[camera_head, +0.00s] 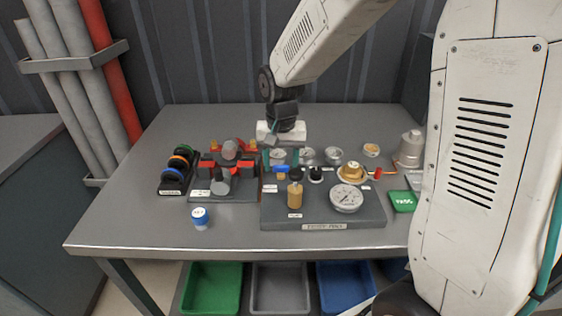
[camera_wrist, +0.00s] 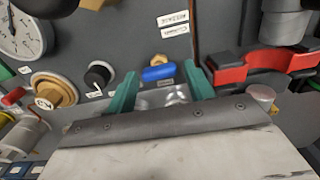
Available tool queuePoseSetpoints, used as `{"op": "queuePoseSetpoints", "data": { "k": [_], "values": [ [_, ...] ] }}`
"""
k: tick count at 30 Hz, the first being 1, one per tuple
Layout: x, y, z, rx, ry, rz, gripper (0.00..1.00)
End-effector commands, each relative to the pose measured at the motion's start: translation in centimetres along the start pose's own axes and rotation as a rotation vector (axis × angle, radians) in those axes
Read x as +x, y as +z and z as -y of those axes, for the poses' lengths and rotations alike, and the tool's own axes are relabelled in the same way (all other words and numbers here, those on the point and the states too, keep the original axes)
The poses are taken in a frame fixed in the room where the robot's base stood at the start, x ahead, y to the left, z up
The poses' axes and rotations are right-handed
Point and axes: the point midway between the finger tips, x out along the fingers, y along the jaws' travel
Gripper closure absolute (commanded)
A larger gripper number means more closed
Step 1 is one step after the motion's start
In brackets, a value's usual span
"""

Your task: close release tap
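The fire pump board (camera_head: 240,213) lies on the table. A small blue handle (camera_head: 282,169) lies crosswise near its back left edge, beside a brass fitting (camera_head: 281,176). It may be the release tap; the labels are too small to be sure. In the wrist view the blue handle (camera_wrist: 159,73) sits between and just beyond my teal fingertips. My gripper (camera_head: 281,161) is open, pointing down over the back left of the board. In the wrist view my gripper (camera_wrist: 161,85) holds nothing; I cannot tell whether either finger touches the handle.
A black knob (camera_wrist: 98,75) and a brass cap (camera_wrist: 53,90) stand beside the handle. A red clamp (camera_wrist: 250,68) is on the other side. A gauge (camera_head: 346,198) and a brass cylinder (camera_head: 295,194) stand nearer the front. The front left of the table is mostly clear.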

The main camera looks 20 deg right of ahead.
Motion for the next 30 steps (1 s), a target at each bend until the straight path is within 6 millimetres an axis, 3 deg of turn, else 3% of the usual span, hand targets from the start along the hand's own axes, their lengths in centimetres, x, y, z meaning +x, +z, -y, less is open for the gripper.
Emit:
{"op": "queuePoseSetpoints", "data": {
  "k": [11, 21, 30],
  "values": [
    [-0.4, 0.0, 0.0, -0.001, 0.0, 0.0, 0.38],
    [-5.8, 0.0, 0.0, -0.001, -0.001, -0.002, 0.38],
    [-7.8, 0.0, 0.0, -0.001, 0.001, 0.001, 0.38]
  ]
}}
